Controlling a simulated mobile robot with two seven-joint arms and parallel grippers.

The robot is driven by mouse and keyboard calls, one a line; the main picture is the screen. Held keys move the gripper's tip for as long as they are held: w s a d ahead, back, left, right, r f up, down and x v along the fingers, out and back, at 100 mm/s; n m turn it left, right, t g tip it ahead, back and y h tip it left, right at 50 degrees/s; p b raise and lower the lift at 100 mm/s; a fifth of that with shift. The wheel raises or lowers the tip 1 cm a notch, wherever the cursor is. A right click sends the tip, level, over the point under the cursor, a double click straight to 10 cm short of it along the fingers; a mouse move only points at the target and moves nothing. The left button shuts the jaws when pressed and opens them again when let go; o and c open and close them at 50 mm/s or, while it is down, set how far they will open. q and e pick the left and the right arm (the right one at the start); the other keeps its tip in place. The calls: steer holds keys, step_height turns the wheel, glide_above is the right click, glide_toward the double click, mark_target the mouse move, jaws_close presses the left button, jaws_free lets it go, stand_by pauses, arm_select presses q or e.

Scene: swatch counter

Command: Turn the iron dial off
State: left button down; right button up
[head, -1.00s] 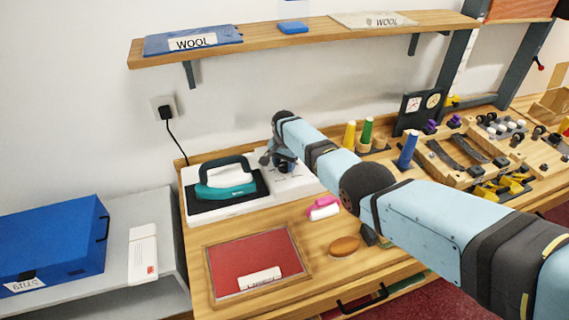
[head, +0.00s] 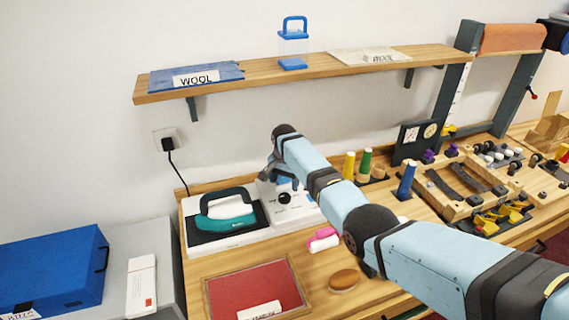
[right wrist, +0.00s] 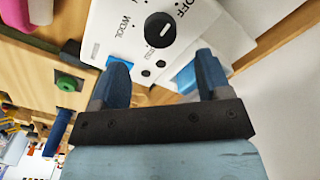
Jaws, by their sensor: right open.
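The iron dial is a round black knob (head: 284,198) on a white control box (head: 306,208) beside the iron. In the right wrist view the dial (right wrist: 160,30) lies beyond my fingertips, with a pale mark on its face and the printed words OFF and WOOL around it. Which setting the mark points to is not clear. My right gripper (head: 278,182) is over the back part of the box. In the right wrist view its fingers (right wrist: 162,62) are spread, apart from the dial, with nothing held. My left gripper is out of view.
A teal-handled iron (head: 228,212) rests on its black pad, left of the box. A wooden shelf (head: 300,75) hangs above. Spools (head: 349,165) stand to the right; a red framed board (head: 250,290) and brown oval piece (head: 344,279) lie in front.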

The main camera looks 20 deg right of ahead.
mark_target(285, 196)
step_height(285, 196, up, 7)
steer(key=shift+r, duration=0.15)
stand_by(0.5)
